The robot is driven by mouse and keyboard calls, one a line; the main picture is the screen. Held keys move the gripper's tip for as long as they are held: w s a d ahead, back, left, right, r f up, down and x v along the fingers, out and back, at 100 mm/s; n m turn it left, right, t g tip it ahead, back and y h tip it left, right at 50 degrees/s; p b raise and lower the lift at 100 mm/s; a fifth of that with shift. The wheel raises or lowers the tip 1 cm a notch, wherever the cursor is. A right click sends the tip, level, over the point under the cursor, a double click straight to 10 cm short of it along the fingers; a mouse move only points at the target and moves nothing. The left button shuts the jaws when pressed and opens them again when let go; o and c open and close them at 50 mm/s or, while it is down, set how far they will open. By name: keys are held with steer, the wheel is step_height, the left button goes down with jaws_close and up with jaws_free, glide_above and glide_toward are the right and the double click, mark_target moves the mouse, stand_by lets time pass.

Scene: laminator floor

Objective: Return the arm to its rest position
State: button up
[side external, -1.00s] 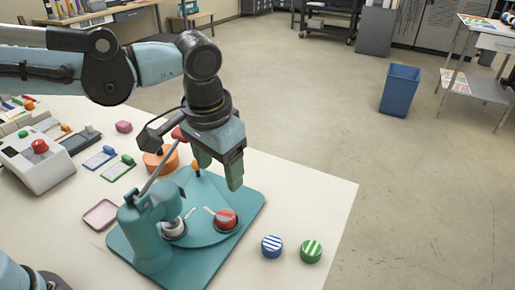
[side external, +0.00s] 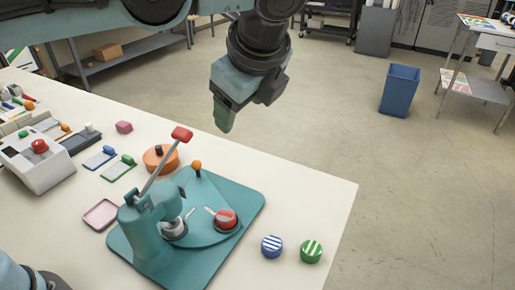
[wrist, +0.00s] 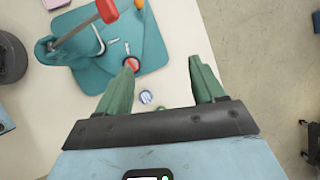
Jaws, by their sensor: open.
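My gripper (side external: 224,118) is raised above the far right part of the white table in the side external view, clear of everything. In the wrist view its two green fingers (wrist: 163,80) stand apart with nothing between them. Below it is a teal press (side external: 150,232) on a teal base plate, with a raised lever ending in a red handle (side external: 182,134). A red round piece (side external: 226,218) sits in the right holder of the press. The press also shows in the wrist view (wrist: 85,55).
A blue-striped button (side external: 272,246) and a green-striped button (side external: 311,251) stand near the table's right edge. A blue bin (side external: 399,90) stands on open floor.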

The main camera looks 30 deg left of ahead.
steer(key=s+a+f+n+t+h, duration=0.1)
steer(key=s+a+f+n, duration=0.3)
steer(key=a+n, duration=0.6)
steer(key=s+a+f+n+t+h, duration=0.2)
steer(key=s+a+f+n+h, duration=0.1)
steer(key=a+f+n, duration=0.5)
steer(key=s+a+n, duration=0.1)
steer(key=a, duration=0.1)
steer(key=shift+s+a+f+n+h, duration=0.15)
steer(key=shift+a+f+n+h, duration=0.2)
steer(key=shift+a+n+h, duration=0.05)
